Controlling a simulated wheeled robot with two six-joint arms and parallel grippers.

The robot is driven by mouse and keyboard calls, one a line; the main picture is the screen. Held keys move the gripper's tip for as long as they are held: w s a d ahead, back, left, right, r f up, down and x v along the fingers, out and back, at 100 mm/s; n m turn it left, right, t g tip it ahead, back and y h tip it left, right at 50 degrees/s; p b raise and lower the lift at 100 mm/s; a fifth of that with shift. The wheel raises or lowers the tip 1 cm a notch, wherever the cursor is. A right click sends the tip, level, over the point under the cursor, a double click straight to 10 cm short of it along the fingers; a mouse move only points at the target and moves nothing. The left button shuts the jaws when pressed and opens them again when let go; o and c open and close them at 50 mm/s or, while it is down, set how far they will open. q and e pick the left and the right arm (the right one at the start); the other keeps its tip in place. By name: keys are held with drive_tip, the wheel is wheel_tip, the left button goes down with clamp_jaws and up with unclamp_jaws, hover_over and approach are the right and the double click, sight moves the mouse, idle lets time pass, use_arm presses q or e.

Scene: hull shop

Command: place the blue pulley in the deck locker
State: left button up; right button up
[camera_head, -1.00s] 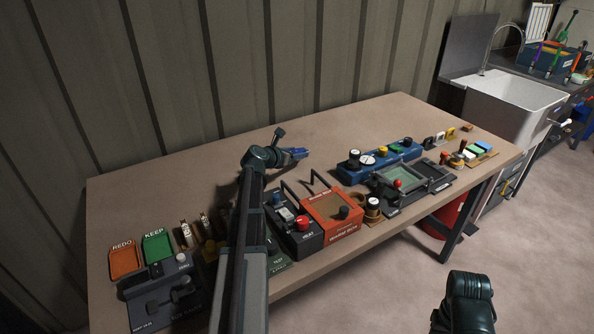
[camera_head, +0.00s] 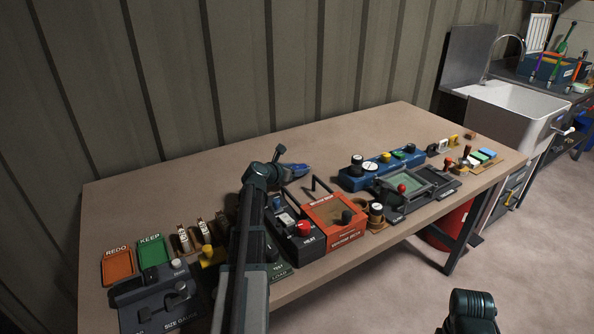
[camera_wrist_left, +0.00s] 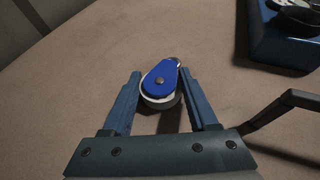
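The blue pulley (camera_wrist_left: 160,78) shows in the left wrist view, a blue teardrop cheek with a pale wheel and a small metal eye. It sits between the fingertips of my left gripper (camera_wrist_left: 161,84), which appear to touch it on both sides. In the head view my left gripper (camera_head: 296,170) is over the back middle of the bench, behind the orange-red box; the pulley is too small there to tell apart from the blue fingers. I cannot make out a deck locker by label. My right gripper is out of view; only part of that arm shows.
The bench (camera_head: 170,195) holds an orange-red box (camera_head: 333,216) with a raised handle, a dark box with a red knob (camera_head: 303,228), a blue knobbed base (camera_head: 380,170), and orange (camera_head: 118,267) and green trays (camera_head: 153,251). The bench's back left is clear. A sink (camera_head: 515,108) stands beyond.

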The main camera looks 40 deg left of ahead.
use_arm(q)
drive_tip(key=o, duration=0.4)
drive_tip(key=shift+r, duration=0.25)
drive_tip(key=p+v, duration=0.4)
drive_tip(key=v, duration=0.6)
drive_tip(key=shift+s+r, duration=0.15)
drive_tip(key=shift+s, duration=0.05)
drive_tip(key=shift+o, duration=0.2)
drive_tip(key=shift+s+r+p, duration=0.2)
drive_tip(key=shift+s+p, duration=0.25)
drive_tip(key=shift+s, duration=0.25)
